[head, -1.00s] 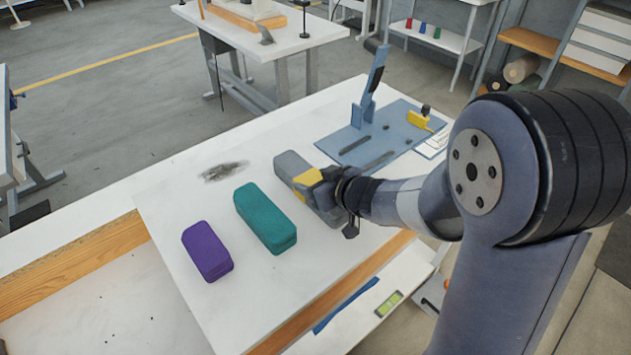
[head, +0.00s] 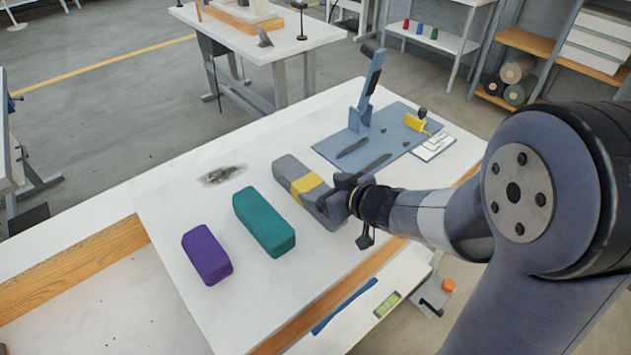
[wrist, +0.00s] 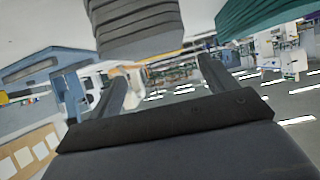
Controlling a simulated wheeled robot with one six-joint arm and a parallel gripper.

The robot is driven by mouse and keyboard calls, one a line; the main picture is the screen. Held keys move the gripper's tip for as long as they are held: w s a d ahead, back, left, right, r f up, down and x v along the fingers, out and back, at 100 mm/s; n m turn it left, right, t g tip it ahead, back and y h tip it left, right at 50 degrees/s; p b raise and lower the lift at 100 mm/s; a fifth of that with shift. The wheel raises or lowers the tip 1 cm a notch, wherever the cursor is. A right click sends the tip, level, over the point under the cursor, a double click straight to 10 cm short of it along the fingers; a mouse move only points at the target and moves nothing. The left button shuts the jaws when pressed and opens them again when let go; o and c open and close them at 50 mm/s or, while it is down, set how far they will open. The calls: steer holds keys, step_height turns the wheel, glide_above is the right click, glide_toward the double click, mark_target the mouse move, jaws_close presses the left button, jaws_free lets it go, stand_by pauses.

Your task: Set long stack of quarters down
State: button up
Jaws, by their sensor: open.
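The long grey stack (head: 289,169), with a yellow band (head: 309,188) around it, lies flat on the white tabletop, right of the teal block. My gripper (head: 338,194) is at the stack's near right end and covers part of that end in the head view. In the wrist view the layered grey end of the stack (wrist: 135,28) shows past the fingertips. The two fingers of my gripper (wrist: 162,72) are spread, with nothing held between them. The head view does not show whether a finger still touches the stack.
A teal block (head: 264,221) and a purple block (head: 207,254) lie to the left. A blue press base (head: 372,140) with an upright lever (head: 368,85) stands behind the stack. A white card (head: 432,147) is at its right. A dark smudge (head: 222,175) marks the tabletop.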

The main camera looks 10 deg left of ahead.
mark_target(310, 184)
steer(key=p+v, duration=0.1)
steer(key=v, duration=0.6)
steer(key=shift+p, duration=0.4)
steer(key=b+x, duration=0.3)
steer(key=x, duration=0.9)
steer(key=shift+f+b, duration=0.2)
steer(key=shift+b, duration=0.2)
step_height(310, 184, up, 3)
steer(key=shift+d+p, duration=0.1)
steer(key=shift+p, duration=0.8)
steer(key=shift+r, duration=0.5)
steer(key=shift+s, duration=0.1)
steer(key=shift+f, duration=0.1)
